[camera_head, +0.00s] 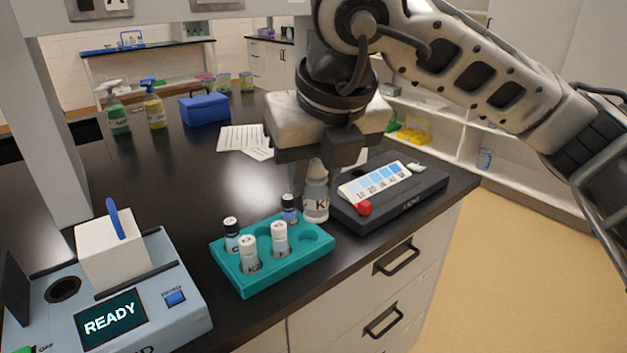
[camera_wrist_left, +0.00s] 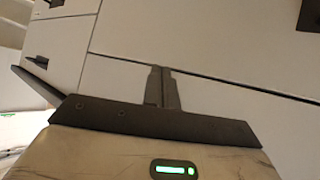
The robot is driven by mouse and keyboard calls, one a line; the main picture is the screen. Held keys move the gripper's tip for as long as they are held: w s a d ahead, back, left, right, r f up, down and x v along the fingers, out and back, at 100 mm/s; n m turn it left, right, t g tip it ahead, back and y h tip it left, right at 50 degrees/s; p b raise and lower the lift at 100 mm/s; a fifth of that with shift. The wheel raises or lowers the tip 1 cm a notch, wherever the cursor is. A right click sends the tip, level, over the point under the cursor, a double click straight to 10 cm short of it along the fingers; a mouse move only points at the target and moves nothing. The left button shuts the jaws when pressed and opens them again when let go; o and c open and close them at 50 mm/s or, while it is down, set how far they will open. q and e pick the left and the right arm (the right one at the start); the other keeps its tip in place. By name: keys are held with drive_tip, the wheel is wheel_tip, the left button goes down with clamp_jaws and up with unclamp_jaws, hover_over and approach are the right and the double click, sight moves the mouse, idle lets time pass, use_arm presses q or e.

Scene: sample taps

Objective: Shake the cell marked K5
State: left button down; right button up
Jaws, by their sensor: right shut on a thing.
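My right gripper (camera_head: 318,168) points down and is shut on a clear, grey-white cell (camera_head: 316,204). Its label shows a "K"; the character after it is not clear. The cell is upright at the back right of a teal rack (camera_head: 262,277); I cannot tell whether it touches the rack or table. The rack holds two white-capped vials (camera_head: 250,256) and two dark-capped vials (camera_head: 231,236), with an empty hole at the right. My left gripper (camera_wrist_left: 162,72) shows in the left wrist view with its fingers together and nothing between them, in front of pale drawer fronts.
A meter (camera_head: 190,315) reading READY, with an open round well and a blue-handled lid, stands at front left. A black case with a colour chart (camera_head: 376,184) lies right of the cell. Spray bottles (camera_head: 118,118), a blue box (camera_head: 204,110) and papers (camera_head: 243,140) are farther back.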

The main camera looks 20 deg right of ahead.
drive_tip(key=shift+r, duration=0.3)
